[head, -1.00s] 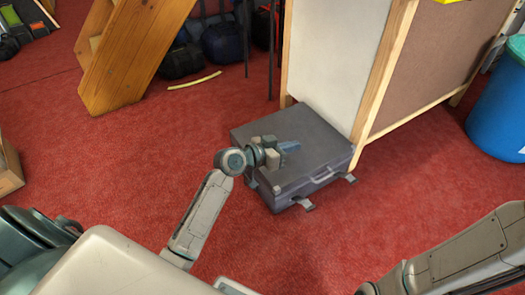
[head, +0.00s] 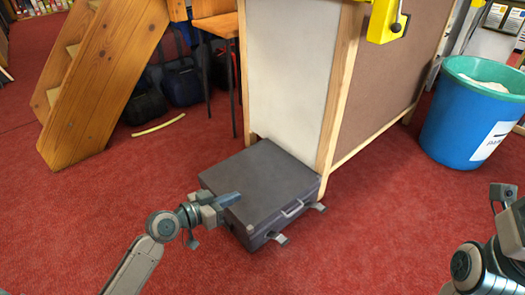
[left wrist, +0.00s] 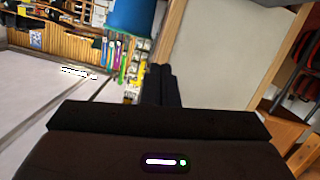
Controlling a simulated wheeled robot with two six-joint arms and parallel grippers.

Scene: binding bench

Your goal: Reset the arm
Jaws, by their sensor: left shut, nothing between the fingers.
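My left gripper (head: 236,198) reaches in from the lower left in the head view. Its fingers are together with nothing between them. In the picture it overlaps the left part of the dark grey case; I cannot tell how far above it they are. In the left wrist view the dark fingers (left wrist: 163,85) show close together, pointing away from the camera. My right arm (head: 490,265) shows at the lower right edge, bent upward. Its finger state cannot be made out.
The dark grey case (head: 265,180) lies on red carpet against a wood-framed panel (head: 295,80). A blue bin (head: 465,125) stands at right, wooden steps (head: 95,85) at left. A yellow fixture (head: 388,20) is at the top. Carpet between case and bin is clear.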

